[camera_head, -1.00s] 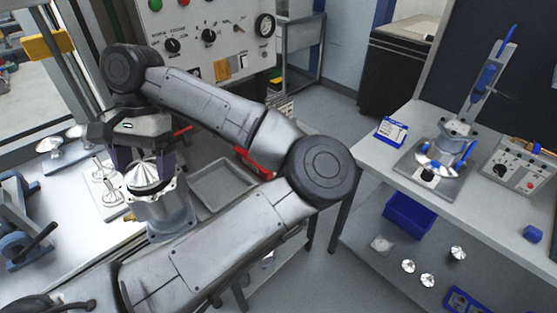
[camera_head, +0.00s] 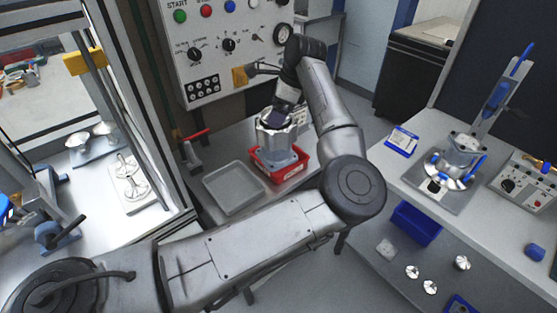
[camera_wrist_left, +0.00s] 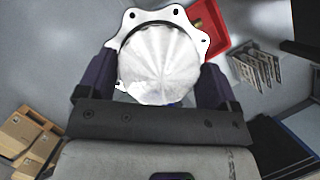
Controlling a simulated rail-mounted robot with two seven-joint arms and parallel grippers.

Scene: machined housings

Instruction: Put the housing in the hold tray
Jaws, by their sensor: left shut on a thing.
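The housing (camera_head: 270,136) is a silver machined part with a lobed, bolt-holed flange. My left gripper (camera_head: 281,114) is shut on it from above. In the head view the housing overlaps the red tray (camera_head: 299,171), which has a white label too small to read; I take it as the hold tray. In the left wrist view the round ribbed top of the housing (camera_wrist_left: 158,62) sits between the two fingers of my gripper (camera_wrist_left: 155,80). The red tray (camera_wrist_left: 222,38) shows partly behind it at upper right. Whether the housing's base touches the tray is hidden. My right gripper is out of view.
An empty grey tray (camera_head: 233,187) lies left of the red tray. A control panel (camera_head: 228,45) stands behind. A red-handled clamp (camera_head: 193,150) is at the left. The right bench holds a fixture with another housing (camera_head: 462,152). A blue bin (camera_head: 416,222) sits below it.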

